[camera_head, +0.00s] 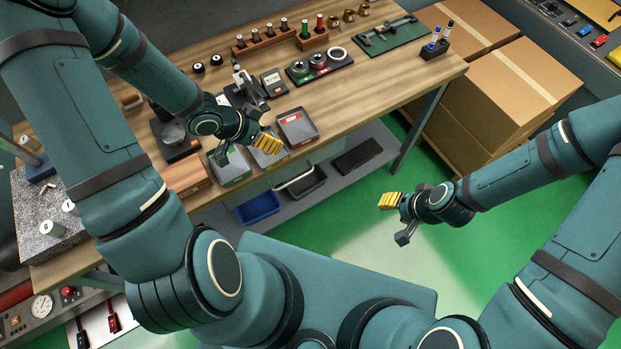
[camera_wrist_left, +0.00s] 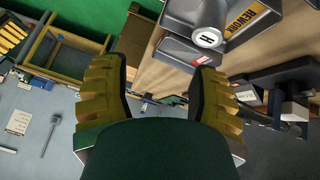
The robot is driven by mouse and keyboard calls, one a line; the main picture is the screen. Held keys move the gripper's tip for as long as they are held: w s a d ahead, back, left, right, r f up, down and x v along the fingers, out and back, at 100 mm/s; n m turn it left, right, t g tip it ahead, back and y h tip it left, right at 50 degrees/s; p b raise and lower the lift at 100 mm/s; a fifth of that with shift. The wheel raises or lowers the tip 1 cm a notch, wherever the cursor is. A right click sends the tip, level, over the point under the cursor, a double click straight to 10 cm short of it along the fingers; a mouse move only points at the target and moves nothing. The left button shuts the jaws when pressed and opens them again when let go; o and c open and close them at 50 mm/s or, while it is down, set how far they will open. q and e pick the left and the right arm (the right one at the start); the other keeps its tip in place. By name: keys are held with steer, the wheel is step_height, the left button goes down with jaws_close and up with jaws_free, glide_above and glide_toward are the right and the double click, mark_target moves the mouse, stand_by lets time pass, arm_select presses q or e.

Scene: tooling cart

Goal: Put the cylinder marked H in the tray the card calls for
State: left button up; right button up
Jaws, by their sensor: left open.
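The silver cylinder marked H (camera_wrist_left: 208,38) shows at the top of the left wrist view, beside the orange REWORK label (camera_wrist_left: 250,16) of a grey tray. It appears to stand in that tray; its base is out of frame. My left gripper (camera_wrist_left: 165,88) is open and empty, with the cylinder beyond its fingertips. In the head view my left gripper (camera_head: 268,143) hides much of the middle tray (camera_head: 270,160). A red-labelled tray (camera_head: 297,125) lies right of it and a green-labelled tray (camera_head: 231,170) left. A small card (camera_head: 273,82) stands behind, unreadable. My right gripper (camera_head: 390,200) is over the floor.
A dark stand (camera_head: 175,137) and a device with a grey upright (camera_head: 245,85) flank the trays' back. A ring holder (camera_head: 320,66) and peg racks stand farther back. Pale cylinders (camera_head: 47,227) stand on a granite block at the left. Cardboard boxes (camera_head: 510,90) are at the right.

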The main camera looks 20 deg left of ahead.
arm_select(q)
steer(key=s+d+f+n+g, duration=0.1)
steer(key=d+f+n, duration=0.1)
steer(key=d, duration=0.2)
steer(key=s+d+f+n+g, duration=0.1)
steer(key=s+d+f+n, duration=0.1)
steer(key=d, duration=0.3)
steer(key=s+d+f+n+y, duration=0.1)
steer(key=s+d+f+n, duration=0.1)
steer(key=d, duration=0.3)
steer(key=shift+s+f+n+g, duration=0.25)
steer(key=shift+f+n+g, duration=0.2)
steer(key=shift+n, duration=0.35)
steer(key=shift+d+f, duration=0.1)
steer(key=shift+f, duration=0.05)
step_height(320, 180, down, 12)
steer(key=b, duration=1.1)
steer(key=shift+s+d+f+b, duration=0.2)
steer(key=shift+s+d+b, duration=0.05)
steer(key=shift+b, duration=0.1)
